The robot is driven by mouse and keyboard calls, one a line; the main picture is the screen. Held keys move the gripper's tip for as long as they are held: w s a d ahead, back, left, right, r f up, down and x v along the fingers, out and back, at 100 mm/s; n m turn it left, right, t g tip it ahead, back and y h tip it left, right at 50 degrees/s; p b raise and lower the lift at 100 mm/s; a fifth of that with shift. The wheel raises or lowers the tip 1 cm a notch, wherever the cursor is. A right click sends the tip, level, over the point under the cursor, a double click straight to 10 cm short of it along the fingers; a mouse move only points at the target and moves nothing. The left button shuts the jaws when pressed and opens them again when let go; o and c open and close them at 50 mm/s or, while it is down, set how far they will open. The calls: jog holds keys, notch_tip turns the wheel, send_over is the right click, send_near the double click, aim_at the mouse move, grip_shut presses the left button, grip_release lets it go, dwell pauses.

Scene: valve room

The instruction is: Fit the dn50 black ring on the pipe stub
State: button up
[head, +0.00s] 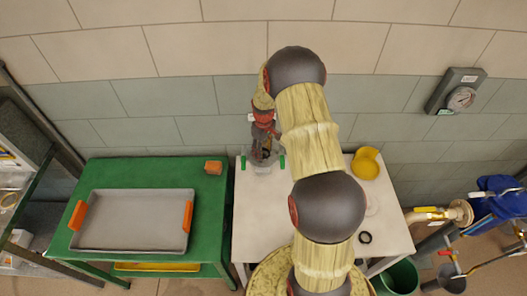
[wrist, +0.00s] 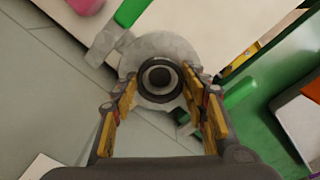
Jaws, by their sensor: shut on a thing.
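The black ring (wrist: 159,99) is between the yellow finger pads of my gripper (wrist: 159,86), which is shut on it. In the wrist view the ring looks nearly centred on the round end of the pipe stub (wrist: 160,76), with a pale round flange (wrist: 180,48) behind. I cannot tell whether the ring is around the stub or just above it. In the head view my gripper (head: 264,142) points down at the back left of the white table (head: 262,210); the ring there is hard to make out.
Another black ring (head: 365,238) lies at the table's right, below a yellow object (head: 366,164). Green clamps (head: 282,163) flank the stub's place. A wall stands close behind.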

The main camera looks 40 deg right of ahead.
jog(key=shift+f, duration=0.4)
dwell(0.8)
dwell(0.4)
jog(key=o, duration=0.9)
jog(key=o, duration=0.5)
jog(key=shift+r, duration=0.1)
jog(key=shift+r+p, duration=1.8)
jog(key=shift+r, duration=1.65)
jog(key=shift+r, duration=0.1)
